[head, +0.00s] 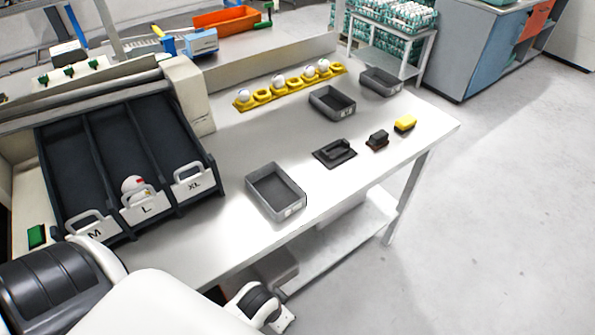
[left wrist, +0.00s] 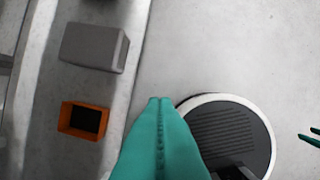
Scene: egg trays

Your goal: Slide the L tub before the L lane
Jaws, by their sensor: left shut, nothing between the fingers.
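The sorter's L lane (head: 122,150) is the middle of three dark sloping lanes. Its white gate (head: 146,207) reads L, and a white egg with a red mark (head: 131,184) rests behind it. A grey tub (head: 262,181) stands on the table right of the XL gate, its small label unreadable. Two more grey tubs (head: 318,105) (head: 367,86) stand farther back; I cannot tell which is the L tub. My left gripper (left wrist: 160,101) shows shut and empty over the floor in the left wrist view. Two dark teal tips, perhaps my right gripper (left wrist: 311,136), show at that view's right edge.
The M gate (head: 92,228) and XL gate (head: 193,180) flank the L gate. A yellow egg tray (head: 253,100), a dark flat tool with a handle (head: 335,152), a dark block (head: 378,140) and a yellow block (head: 405,124) are on the table. Bare table lies before the lanes.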

